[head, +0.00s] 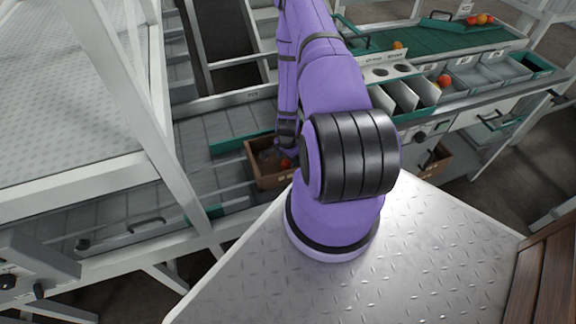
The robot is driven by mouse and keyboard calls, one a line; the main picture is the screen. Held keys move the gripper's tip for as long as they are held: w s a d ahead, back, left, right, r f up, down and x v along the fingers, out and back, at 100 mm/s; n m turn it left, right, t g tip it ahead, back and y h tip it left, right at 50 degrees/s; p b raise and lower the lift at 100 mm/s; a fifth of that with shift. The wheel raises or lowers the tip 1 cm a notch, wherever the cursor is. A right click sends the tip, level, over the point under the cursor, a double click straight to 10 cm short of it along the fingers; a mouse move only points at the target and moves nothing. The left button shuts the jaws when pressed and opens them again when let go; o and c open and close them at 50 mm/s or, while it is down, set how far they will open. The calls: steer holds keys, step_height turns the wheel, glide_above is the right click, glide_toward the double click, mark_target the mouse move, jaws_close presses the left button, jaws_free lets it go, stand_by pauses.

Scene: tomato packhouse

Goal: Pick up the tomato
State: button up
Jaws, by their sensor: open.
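A red tomato (286,163) shows in a brown crate (270,183) left of my arm, partly hidden behind the arm. My gripper (273,155) is open and reaches down at the crate, close to this tomato. Its fingertips are small and dark here, and I cannot tell whether they touch the tomato. Another red tomato (443,81) sits by the grey bins at the right. An orange tomato (397,45) lies on the green belt behind. Several red and orange tomatoes (480,20) lie at the far right end of that belt.
The crate stands on a grey roller conveyor (130,190) with a green side strip (240,141). A white frame post (150,120) rises at the left. Grey bins (470,78) and upright white dividers (405,95) stand at the right. A second brown crate (436,162) is below them.

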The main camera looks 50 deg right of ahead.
mark_target(288, 164)
step_height(288, 164, down, 4)
steer(key=shift+s+f, duration=0.1)
steer(key=c, duration=0.4)
steer(key=shift+c, duration=0.3)
